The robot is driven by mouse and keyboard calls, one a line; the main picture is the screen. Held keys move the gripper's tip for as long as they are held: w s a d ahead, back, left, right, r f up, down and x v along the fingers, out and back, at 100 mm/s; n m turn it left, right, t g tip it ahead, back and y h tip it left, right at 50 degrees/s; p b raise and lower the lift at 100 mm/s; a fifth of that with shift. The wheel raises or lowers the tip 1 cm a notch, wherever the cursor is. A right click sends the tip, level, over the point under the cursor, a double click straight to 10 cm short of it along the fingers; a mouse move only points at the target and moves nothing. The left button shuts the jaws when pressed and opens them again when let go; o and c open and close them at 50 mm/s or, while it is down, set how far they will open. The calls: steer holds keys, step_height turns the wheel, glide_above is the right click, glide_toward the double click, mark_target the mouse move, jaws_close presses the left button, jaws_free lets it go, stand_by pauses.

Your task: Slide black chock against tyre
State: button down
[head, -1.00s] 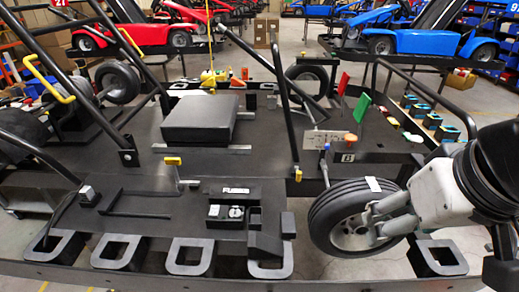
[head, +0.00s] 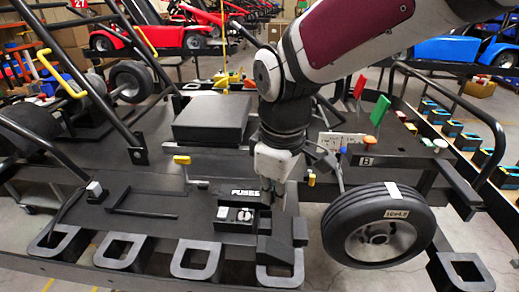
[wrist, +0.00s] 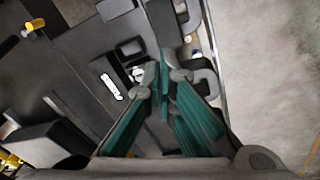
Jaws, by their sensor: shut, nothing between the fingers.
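The black chock (head: 275,250) appears to be the dark block at the front edge of the black deck, just right of the fuse box (head: 237,215). The tyre (head: 410,222), on a grey wheel with a white strip on top, stands to the right. A gap separates it from the chock. My gripper (head: 278,203) points down above the deck, behind the chock and left of the tyre. In the wrist view its teal fingers (wrist: 163,78) are together and empty. I cannot tell whether the tips touch anything. I cannot pick out the chock surely in the wrist view.
A taller dark block (head: 299,232) stands between the chock and the tyre. Several grey loop brackets (head: 195,262) line the front edge. A black pad (head: 210,120) lies behind. A thin post with a blue joint (head: 341,165) stands near the tyre's left side.

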mark_target(279, 247)
steer(key=a+f+n+g, duration=0.1)
steer(key=a+f+n, duration=0.4)
steer(key=a+f, duration=0.45)
steer(key=shift+w+d+f, duration=0.15)
steer(key=shift+d+f, duration=0.35)
steer(key=shift+f, duration=1.05)
steer(key=shift+w+d+f, duration=0.2)
steer(key=shift+d+f, duration=0.3)
steer(key=shift+f, duration=1)
steer(key=shift+w+d+f, duration=0.15)
steer(key=shift+d+f, duration=0.35)
steer(key=shift+f, duration=1.05)
steer(key=shift+w+d, duration=0.1)
steer(key=shift+d, duration=3.95)
